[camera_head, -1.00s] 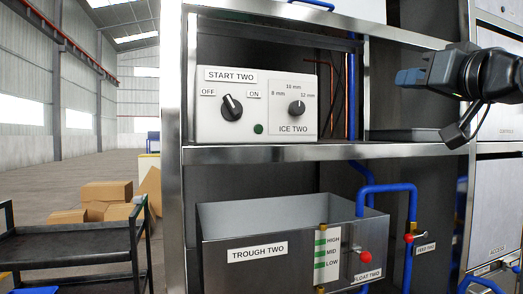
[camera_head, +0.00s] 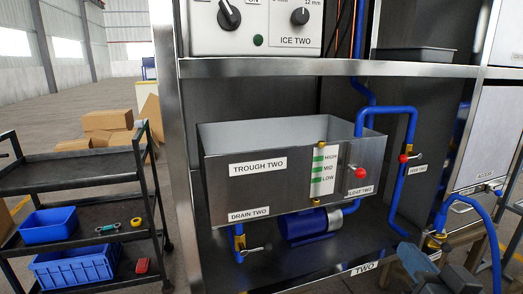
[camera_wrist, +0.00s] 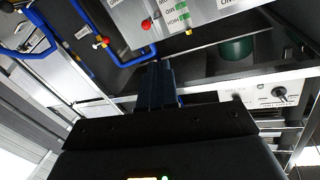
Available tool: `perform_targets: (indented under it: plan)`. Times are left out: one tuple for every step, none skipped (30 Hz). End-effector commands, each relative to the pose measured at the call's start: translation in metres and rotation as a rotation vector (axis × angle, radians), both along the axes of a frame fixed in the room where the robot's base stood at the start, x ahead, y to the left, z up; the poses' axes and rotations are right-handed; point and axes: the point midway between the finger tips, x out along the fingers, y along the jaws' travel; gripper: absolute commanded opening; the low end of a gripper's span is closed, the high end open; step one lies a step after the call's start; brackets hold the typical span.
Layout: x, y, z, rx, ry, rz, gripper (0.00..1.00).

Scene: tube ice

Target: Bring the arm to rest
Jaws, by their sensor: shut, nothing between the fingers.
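My gripper (camera_head: 416,262) shows as a dark blue-grey shape at the lower right of the head view, in front of the rack's lower shelf. Most of my arm is outside that view. In the wrist view the fingers (camera_wrist: 157,88) lie together, shut with nothing between them. The fingers appear apart from the metal trough (camera_head: 270,175) labelled TROUGH TWO, which stands left of my gripper in the head view.
Blue pipes (camera_head: 402,145) with red-handled valves run right of the trough, and a blue hose (camera_head: 490,225) hangs at the right. A blue pump (camera_head: 305,226) sits under the trough. A black cart (camera_head: 85,200) with blue bins stands left.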

Motion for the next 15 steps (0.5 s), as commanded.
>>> perform_targets:
  plan:
    - [-0.018,0.002,-0.018,-0.006,0.021,-0.006,0.00]
    - [-0.027,0.003,-0.026,-0.011,0.027,-0.010,0.00]
    - [-0.040,0.004,-0.037,-0.018,0.037,-0.015,0.00]
    - [-0.050,0.006,-0.044,-0.024,0.044,-0.018,0.00]
    - [-0.059,0.007,-0.051,-0.028,0.052,-0.020,0.00]
    - [-0.073,0.008,-0.059,-0.036,0.060,-0.025,0.00]
    - [-0.083,0.008,-0.065,-0.042,0.066,-0.027,0.00]
    - [-0.093,0.009,-0.071,-0.049,0.074,-0.030,0.00]
    - [-0.107,0.010,-0.079,-0.057,0.084,-0.032,0.00]
    - [-0.118,0.011,-0.084,-0.063,0.090,-0.034,0.00]
    - [-0.128,0.012,-0.088,-0.070,0.096,-0.037,0.00]
    - [-0.142,0.013,-0.093,-0.080,0.104,-0.038,0.00]
    - [-0.153,0.014,-0.097,-0.087,0.112,-0.038,0.00]
    - [-0.163,0.015,-0.101,-0.094,0.118,-0.039,0.00]
    - [-0.178,0.016,-0.104,-0.104,0.126,-0.039,0.00]
